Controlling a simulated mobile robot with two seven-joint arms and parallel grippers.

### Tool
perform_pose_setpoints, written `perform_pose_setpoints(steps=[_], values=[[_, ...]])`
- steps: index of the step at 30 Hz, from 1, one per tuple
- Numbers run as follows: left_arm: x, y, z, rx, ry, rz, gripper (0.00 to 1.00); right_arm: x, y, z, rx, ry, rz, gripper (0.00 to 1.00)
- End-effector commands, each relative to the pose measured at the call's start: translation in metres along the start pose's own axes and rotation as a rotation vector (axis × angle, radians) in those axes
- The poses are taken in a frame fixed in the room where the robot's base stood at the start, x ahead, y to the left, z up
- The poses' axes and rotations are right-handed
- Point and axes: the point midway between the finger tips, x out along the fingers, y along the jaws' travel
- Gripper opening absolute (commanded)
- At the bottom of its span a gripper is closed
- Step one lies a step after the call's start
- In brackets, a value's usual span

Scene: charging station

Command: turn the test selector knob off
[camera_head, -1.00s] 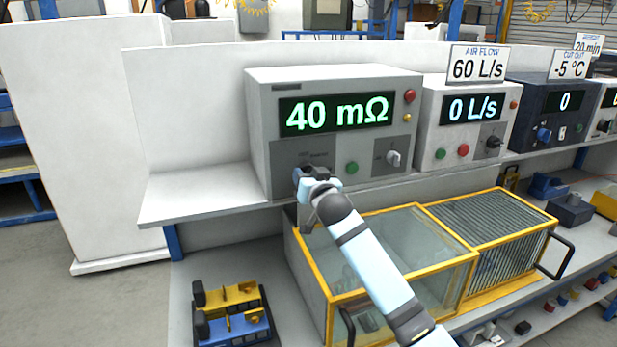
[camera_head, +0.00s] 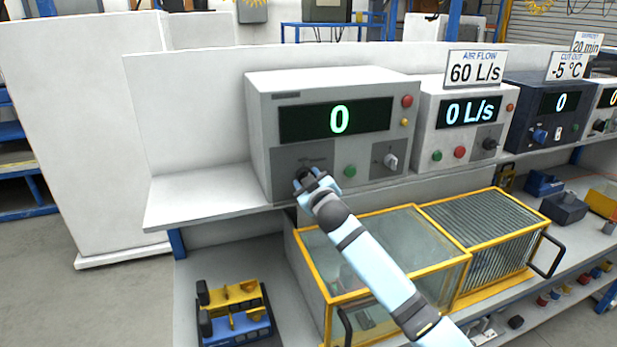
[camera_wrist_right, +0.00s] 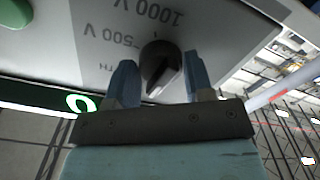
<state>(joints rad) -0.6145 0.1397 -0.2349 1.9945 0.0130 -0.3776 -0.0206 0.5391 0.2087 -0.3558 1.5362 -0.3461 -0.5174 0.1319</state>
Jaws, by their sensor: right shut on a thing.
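The test selector knob (camera_wrist_right: 160,62) is a dark knob on the grey panel of the large grey tester (camera_head: 262,130). In the right wrist view it sits between my fingers, below upside-down labels that read "1000 V" and "500 V", with another label partly cut off. My right gripper (camera_wrist_right: 161,82) is shut on it; in the head view the gripper (camera_head: 309,184) is at the panel's lower left and mostly hides the knob. The tester's display (camera_head: 337,119) reads a green 0. My left gripper is not in view.
A green button (camera_head: 350,171) and a grey knob (camera_head: 390,160) are right of my gripper. A yellow-framed glass box (camera_head: 385,250) stands under my right arm. The shelf (camera_head: 195,190) left of the tester is bare.

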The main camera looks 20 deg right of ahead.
Motion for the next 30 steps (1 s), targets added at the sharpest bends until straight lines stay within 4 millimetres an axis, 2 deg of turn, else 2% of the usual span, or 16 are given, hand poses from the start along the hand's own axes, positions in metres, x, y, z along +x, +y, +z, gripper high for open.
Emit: perform_pose_setpoints(steps=[9, 26, 27, 30], values=[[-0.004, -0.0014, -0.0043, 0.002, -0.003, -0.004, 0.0, 0.0, 0.0012, -0.0004, -0.132, 0.0, 0.0, 0.24], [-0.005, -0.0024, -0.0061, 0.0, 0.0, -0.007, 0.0, 0.0001, 0.0011, 0.0001, -0.161, 0.0, 0.001, 0.24], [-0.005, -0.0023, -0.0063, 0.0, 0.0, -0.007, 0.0, 0.0001, 0.0011, 0.0001, -0.161, 0.0, 0.001, 0.55], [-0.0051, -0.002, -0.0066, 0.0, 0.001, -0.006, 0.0, 0.0001, 0.001, 0.0001, -0.16, 0.0, 0.001, 0.73]])
